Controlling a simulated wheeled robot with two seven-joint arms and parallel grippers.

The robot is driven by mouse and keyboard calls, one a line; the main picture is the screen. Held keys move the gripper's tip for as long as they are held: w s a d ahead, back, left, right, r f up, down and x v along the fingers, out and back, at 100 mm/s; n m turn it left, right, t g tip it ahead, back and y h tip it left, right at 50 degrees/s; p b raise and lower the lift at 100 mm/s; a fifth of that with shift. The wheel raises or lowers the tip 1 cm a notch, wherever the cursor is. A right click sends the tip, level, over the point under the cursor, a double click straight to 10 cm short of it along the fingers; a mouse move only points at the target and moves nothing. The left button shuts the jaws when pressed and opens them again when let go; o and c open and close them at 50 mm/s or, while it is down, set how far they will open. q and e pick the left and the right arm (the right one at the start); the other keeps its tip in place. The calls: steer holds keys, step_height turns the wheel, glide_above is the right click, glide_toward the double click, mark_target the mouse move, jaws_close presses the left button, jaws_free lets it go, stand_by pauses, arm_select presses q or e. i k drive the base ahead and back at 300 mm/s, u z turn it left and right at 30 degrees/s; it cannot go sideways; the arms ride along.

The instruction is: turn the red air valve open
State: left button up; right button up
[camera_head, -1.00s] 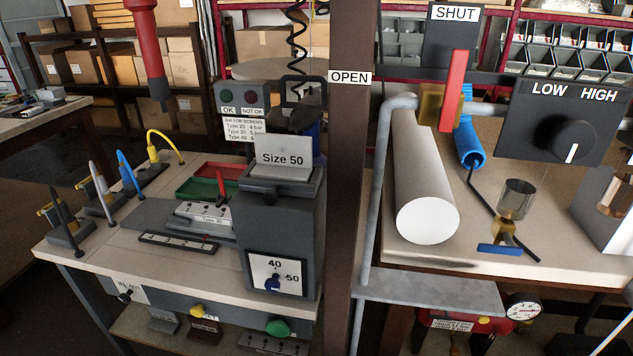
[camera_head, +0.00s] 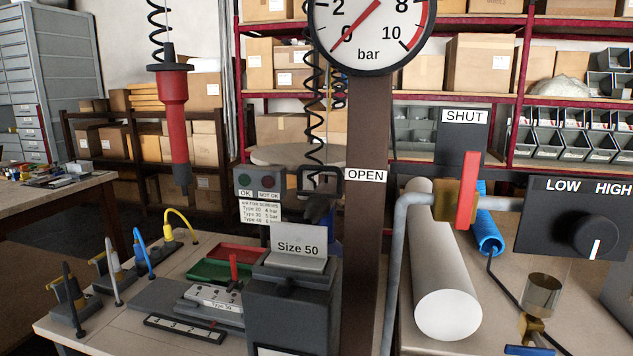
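The red air valve handle (camera_head: 467,190) stands upright on a brass valve body (camera_head: 446,200), right of centre. The valve body sits on a grey pipe (camera_head: 401,250) that rises and bends to the right into it. The SHUT sign (camera_head: 464,117) is directly above the handle, and the OPEN sign (camera_head: 366,175) is to its left on the brown post. The handle points up toward SHUT, across the line of the pipe. Neither of my grippers is in view.
A round pressure gauge (camera_head: 367,30) is at the top of the brown post (camera_head: 368,130). A LOW/HIGH knob box (camera_head: 560,220) is right of the valve. A white cylinder (camera_head: 445,300) lies below it. A red hanging screwdriver (camera_head: 174,110) and a grey Size 50 fixture (camera_head: 290,310) are left.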

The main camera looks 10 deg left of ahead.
mark_target(462, 211)
steer(key=z, duration=1.05)
steer(key=k, duration=0.65)
steer(key=u, duration=1.35)
